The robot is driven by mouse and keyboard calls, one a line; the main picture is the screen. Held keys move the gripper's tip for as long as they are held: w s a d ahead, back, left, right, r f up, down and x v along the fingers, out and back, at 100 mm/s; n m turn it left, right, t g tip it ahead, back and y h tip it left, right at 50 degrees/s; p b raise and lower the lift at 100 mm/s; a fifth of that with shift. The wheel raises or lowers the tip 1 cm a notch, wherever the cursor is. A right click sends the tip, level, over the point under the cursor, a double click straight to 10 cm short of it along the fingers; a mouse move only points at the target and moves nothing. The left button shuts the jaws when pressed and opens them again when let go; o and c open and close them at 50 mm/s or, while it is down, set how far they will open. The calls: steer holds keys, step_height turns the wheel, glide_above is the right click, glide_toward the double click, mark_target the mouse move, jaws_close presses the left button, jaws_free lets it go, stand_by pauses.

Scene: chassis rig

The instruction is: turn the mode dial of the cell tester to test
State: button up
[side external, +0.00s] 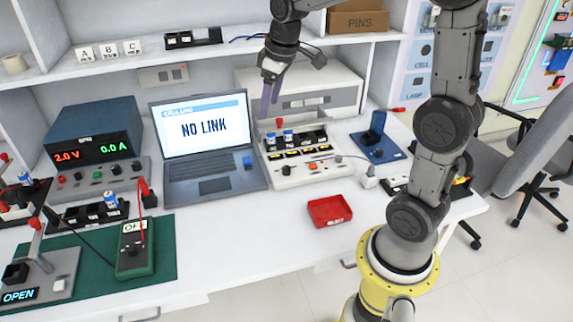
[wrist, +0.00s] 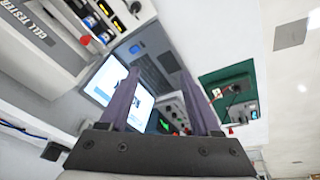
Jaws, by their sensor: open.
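The cell tester (side external: 318,172) is a low white unit in the middle of the bench. It has a black row of cell slots with blue-and-white cells, yellow-marked labels and an orange button. Its lettered edge shows at the upper left of the wrist view (wrist: 64,42). Small knobs show on its face, but I cannot tell which is the mode dial or where it points. My gripper (side external: 270,104) is above and slightly behind the tester's left end, apart from it. Its two purple-grey fingers are open and empty in the wrist view (wrist: 158,70).
A laptop (side external: 212,185) reading NO LINK stands left of the tester. A large white instrument (side external: 345,82) stands behind it, under the shelf (side external: 225,52). A red tray (side external: 330,211) lies in front and a blue fixture (side external: 378,146) stands to the right. The front bench edge is mostly clear.

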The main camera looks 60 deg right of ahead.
steer(key=w+d+f+m+g, duration=0.2)
steer(key=w+d+f, duration=0.1)
steer(key=d+f, duration=0.55)
steer(key=g+y, duration=0.1)
glide_above(286, 167)
step_height(286, 167, down, 6)
step_height(286, 167, down, 13)
steer(key=shift+s+r, duration=0.1)
jaws_close()
